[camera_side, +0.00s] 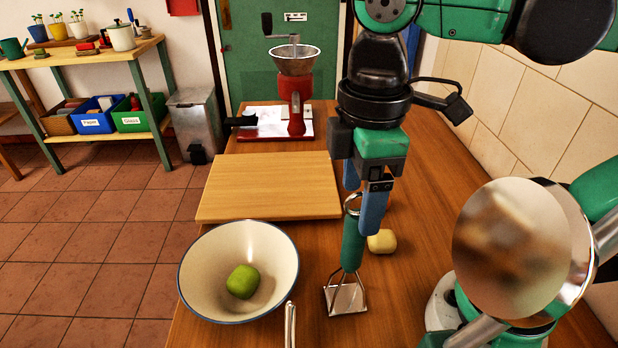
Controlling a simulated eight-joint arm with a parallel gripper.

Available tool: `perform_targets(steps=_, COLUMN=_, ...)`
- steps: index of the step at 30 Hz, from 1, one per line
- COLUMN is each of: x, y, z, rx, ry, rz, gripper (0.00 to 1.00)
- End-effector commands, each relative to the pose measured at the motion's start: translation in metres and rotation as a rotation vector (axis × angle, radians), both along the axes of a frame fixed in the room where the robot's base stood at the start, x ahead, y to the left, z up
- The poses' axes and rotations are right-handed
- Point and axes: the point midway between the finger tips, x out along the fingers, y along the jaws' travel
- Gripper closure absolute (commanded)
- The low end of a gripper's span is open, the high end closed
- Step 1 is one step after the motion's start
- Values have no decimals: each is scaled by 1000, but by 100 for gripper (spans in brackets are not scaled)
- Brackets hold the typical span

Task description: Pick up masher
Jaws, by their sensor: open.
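The masher (352,246) stands about upright on the wooden counter right of the bowl. It has a green handle, a metal ring at its top, and a wire head with a flat metal plate at the bottom. My gripper (362,205) points down over it with its blue fingers apart. The fingers are at the upper part of the handle, and the nearer one overlaps the handle's right edge in the picture. I cannot tell whether either finger touches the masher.
A cream bowl (207,275) holds a green block-like piece (243,282). A pale yellow piece (382,241) lies just right of the masher. A metal handle (290,326) lies at the front. A cutting board (270,185) and a red hand-cranked device (294,90) are behind.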

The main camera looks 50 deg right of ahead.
Motion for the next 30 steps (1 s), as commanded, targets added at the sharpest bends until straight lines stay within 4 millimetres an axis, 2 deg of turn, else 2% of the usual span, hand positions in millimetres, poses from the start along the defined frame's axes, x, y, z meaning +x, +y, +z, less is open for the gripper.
perform_targets(steps=3, x=0, y=0, z=-16, rx=1, ry=-1, rz=-1, gripper=30)
perform_targets(steps=9, x=0, y=0, z=-34, rx=1, ry=-1, rz=-1, gripper=30)
perform_targets(steps=19, x=0, y=0, z=-38, rx=1, ry=-1, rz=-2, gripper=30)
perform_targets(steps=20, x=0, y=0, z=-38, rx=1, ry=-1, rz=-2, gripper=36)
perform_targets(steps=24, x=0, y=0, z=-38, rx=1, ry=-1, rz=-2, gripper=76)
perform_targets(steps=27, x=0, y=0, z=-38, rx=1, ry=-1, rz=-2, gripper=100)
perform_targets(steps=30, x=0, y=0, z=-38, rx=0, ry=-1, rz=-2, gripper=100)
